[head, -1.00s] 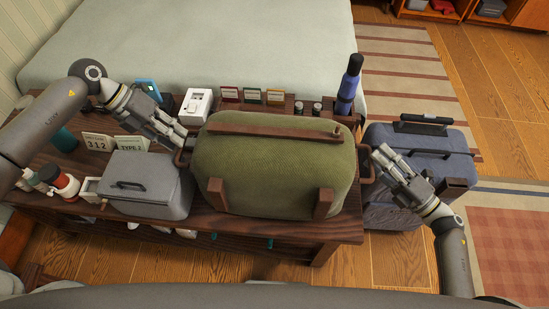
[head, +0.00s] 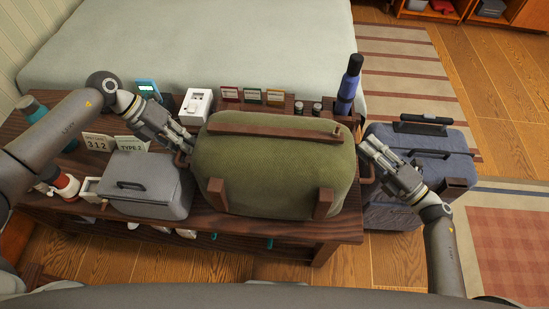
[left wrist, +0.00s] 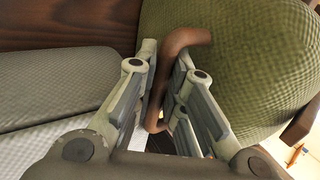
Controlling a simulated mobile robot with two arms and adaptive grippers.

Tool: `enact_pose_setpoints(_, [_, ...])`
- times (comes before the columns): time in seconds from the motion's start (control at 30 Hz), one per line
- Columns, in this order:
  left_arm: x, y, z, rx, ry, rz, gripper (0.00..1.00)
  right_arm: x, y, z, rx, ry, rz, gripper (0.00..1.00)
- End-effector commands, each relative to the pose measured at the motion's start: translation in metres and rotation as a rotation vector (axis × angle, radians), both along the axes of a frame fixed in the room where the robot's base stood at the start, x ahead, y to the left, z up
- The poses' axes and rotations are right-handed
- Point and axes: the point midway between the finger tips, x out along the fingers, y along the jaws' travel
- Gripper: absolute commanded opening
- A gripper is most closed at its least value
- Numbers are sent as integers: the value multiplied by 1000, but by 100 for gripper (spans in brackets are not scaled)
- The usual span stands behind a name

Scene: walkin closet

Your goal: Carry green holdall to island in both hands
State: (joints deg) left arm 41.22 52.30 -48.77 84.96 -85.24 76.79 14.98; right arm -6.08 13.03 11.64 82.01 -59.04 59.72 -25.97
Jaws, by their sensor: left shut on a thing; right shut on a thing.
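The green holdall (head: 275,167), with brown straps and a brown handle on each end, sits on the dark wooden bench (head: 290,228). My left gripper (head: 184,146) is shut on the holdall's left end handle. In the left wrist view that brown handle (left wrist: 157,104) passes between the fingers, beside the green fabric (left wrist: 235,60). My right gripper (head: 371,152) is shut at the holdall's right end; the right handle is mostly hidden behind its fingers. Whether the holdall's underside touches the bench is hard to tell. No island can be made out for certain.
A grey case (head: 147,186) stands close to the holdall's left. A blue suitcase (head: 425,150) stands on the floor at right, near my right gripper. Behind are a white box (head: 197,104), small cards (head: 253,96) and a dark blue bottle (head: 348,85). A pale bed (head: 230,45) lies beyond.

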Motion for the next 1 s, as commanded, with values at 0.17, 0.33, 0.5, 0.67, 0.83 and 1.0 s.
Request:
enact_pose_setpoints(0.17, [0, 1, 0, 1, 0, 0, 0, -1, -1, -4, -6, 7, -3, 0])
enact_pose_setpoints(0.33, [0, 1, 0, 2, 0, 0, 0, -1, -1, -5, -6, 7, -3, 0])
enact_pose_setpoints(0.5, [0, 2, 0, 3, -1, 1, 0, -2, -1, -6, -7, 8, -3, 0])
enact_pose_setpoints(0.67, [2, 2, 4, 0, -7, 2, 0, -1, -2, -1, -4, 1, -3, 0])
enact_pose_setpoints(0.83, [2, 3, 7, 2, -7, 3, 0, -1, -2, 1, -5, 2, -2, 0])
enact_pose_setpoints(1.0, [2, 3, 14, 3, -5, 5, 0, -1, -2, 9, -5, 2, -2, 0])
